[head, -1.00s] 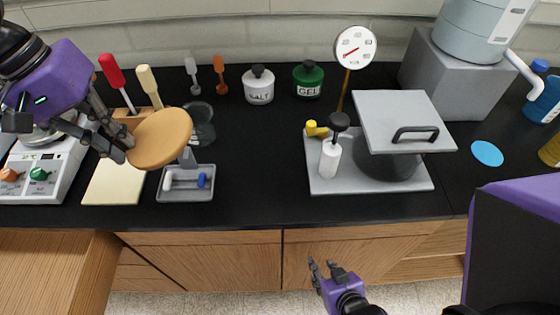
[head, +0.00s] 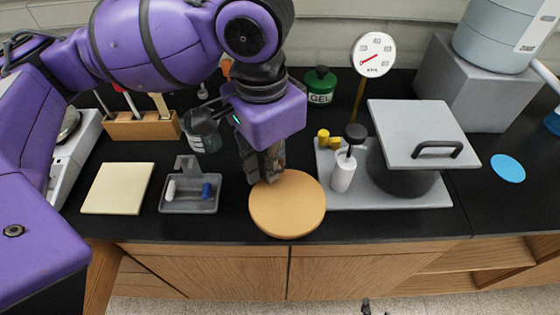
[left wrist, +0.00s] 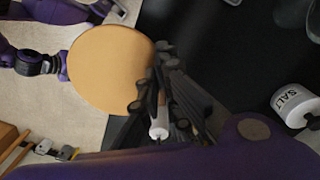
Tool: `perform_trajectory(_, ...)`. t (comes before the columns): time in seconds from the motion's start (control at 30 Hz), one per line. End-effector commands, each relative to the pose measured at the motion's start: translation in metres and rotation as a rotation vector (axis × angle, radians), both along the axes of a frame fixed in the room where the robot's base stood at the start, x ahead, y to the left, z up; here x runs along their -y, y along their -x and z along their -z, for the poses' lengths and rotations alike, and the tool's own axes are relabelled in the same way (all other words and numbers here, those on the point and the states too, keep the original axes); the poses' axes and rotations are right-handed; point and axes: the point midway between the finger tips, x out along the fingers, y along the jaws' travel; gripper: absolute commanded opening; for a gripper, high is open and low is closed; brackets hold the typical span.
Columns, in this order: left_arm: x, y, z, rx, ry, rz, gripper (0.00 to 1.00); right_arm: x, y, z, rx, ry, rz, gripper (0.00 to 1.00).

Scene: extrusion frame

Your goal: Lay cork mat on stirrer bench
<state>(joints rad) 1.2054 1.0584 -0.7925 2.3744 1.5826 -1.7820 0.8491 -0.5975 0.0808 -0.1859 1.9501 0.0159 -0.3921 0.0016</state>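The cork mat is a round tan disc (head: 287,208) near the front edge of the black bench top (head: 240,228). My left gripper (head: 267,178) is shut on the mat's far rim, its fingers pointing down. In the left wrist view the mat (left wrist: 108,70) lies at the fingers (left wrist: 158,88) and stands out past the bench edge over the floor. I cannot tell the gap between mat and bench. Only dark fingertips of my right gripper (head: 366,307) show at the bottom edge of the head view.
A grey tray with small stir bars (head: 190,207) and a pale yellow square pad (head: 118,188) lie left of the mat. A grey base (head: 390,202) with a lidded dark pot (head: 402,178) and white bottle (head: 343,172) stands right. A beaker (head: 200,133) and green jar (head: 320,87) stand behind.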

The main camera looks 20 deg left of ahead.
Motion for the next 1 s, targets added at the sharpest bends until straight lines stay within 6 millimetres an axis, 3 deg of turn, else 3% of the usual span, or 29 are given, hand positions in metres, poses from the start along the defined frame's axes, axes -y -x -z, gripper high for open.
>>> perform_trajectory(0.03,-0.001,0.002,-0.009,0.017,-0.011,0.025,0.00,-0.002,-0.007,-0.007,0.015,-0.003,-0.002,0.40)
perform_trajectory(0.13,-0.006,-0.005,-0.004,0.013,-0.018,0.043,0.00,-0.003,-0.003,-0.002,0.003,-0.004,-0.006,0.40)
perform_trajectory(0.3,-0.022,-0.040,0.019,0.002,-0.018,0.040,0.00,0.001,0.015,0.018,-0.040,0.006,-0.011,0.40)
perform_trajectory(0.47,-0.038,-0.077,0.037,0.003,-0.018,0.039,0.00,0.007,0.029,0.029,-0.065,0.018,-0.010,0.40)
perform_trajectory(0.57,-0.044,-0.091,0.057,0.001,-0.017,0.042,0.00,0.009,0.034,0.033,-0.073,0.022,-0.008,0.40)
perform_trajectory(0.7,-0.051,-0.107,0.075,0.006,-0.017,0.044,0.00,0.010,0.034,0.034,-0.071,0.023,-0.005,0.40)
perform_trajectory(1.0,-0.056,-0.121,0.092,0.009,-0.016,0.043,0.00,0.006,0.014,0.025,-0.031,0.013,0.003,0.40)
